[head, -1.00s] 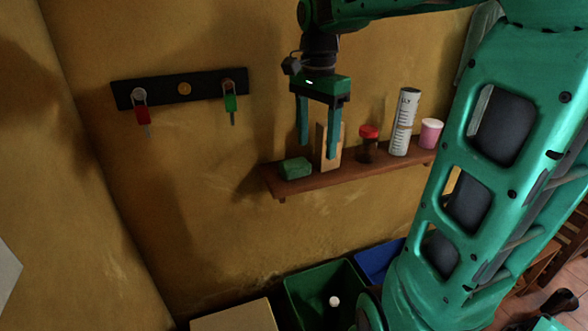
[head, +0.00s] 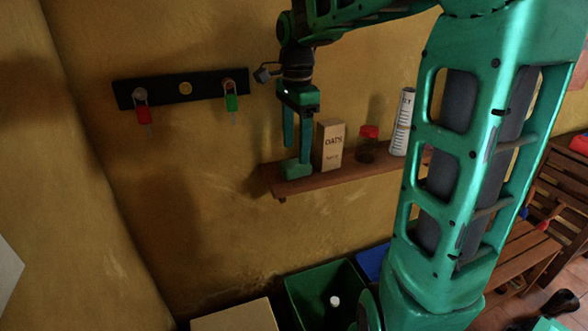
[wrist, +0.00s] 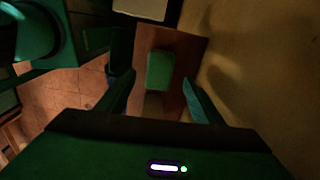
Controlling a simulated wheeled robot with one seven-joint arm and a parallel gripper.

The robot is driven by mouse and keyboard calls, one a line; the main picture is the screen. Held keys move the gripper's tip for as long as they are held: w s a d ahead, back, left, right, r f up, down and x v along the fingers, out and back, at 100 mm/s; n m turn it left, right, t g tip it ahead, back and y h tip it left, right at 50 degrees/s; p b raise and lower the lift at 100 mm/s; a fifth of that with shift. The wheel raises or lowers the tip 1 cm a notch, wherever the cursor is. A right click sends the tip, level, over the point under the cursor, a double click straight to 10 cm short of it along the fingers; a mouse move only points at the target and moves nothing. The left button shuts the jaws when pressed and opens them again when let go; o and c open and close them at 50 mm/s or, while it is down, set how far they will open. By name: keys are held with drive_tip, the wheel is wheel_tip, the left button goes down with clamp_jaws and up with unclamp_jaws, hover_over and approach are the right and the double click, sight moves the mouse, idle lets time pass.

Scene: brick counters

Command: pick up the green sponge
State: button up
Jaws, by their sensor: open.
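The green sponge (head: 294,171) lies at the left end of the brown wall shelf (head: 320,180). My gripper (head: 297,155) is open and empty, pointing down just above the sponge. In the head view the right finger overlaps the sponge's upper part, so I cannot tell whether they touch. In the wrist view the sponge (wrist: 160,69) appears between the two spread fingers, on the shelf (wrist: 190,50).
An oats box (head: 329,146) stands close right of the gripper. Beyond it are a red-lidded jar (head: 367,144) and a white cylinder (head: 402,122). A key rack (head: 185,88) hangs on the wall at left. A green bin (head: 330,285) is below.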

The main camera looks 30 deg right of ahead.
sight(294, 163)
drive_tip(key=shift+a+f, duration=0.15)
drive_tip(key=shift+f, duration=0.95)
drive_tip(key=shift+a+f, duration=0.1)
drive_tip(key=shift+f, duration=1)
drive_tip(key=c, duration=1.1)
drive_tip(key=shift+r, duration=0.15)
drive_tip(key=shift+w+r, duration=0.1)
drive_tip(key=shift+r, duration=0.55)
wheel_tip(294, 163, up, 3)
drive_tip(key=shift+f, duration=0.1)
drive_tip(key=shift+s+a+r, duration=0.75)
drive_tip(key=shift+a+r, duration=0.35)
drive_tip(key=shift+a, duration=0.7)
drive_tip(key=shift+s+a+r, duration=0.8)
drive_tip(key=shift+a+r, duration=0.35)
drive_tip(key=shift+a, duration=0.6)
drive_tip(key=shift+s+a+r, duration=0.75)
drive_tip(key=shift+a+r, duration=0.35)
drive_tip(key=shift+a, duration=0.7)
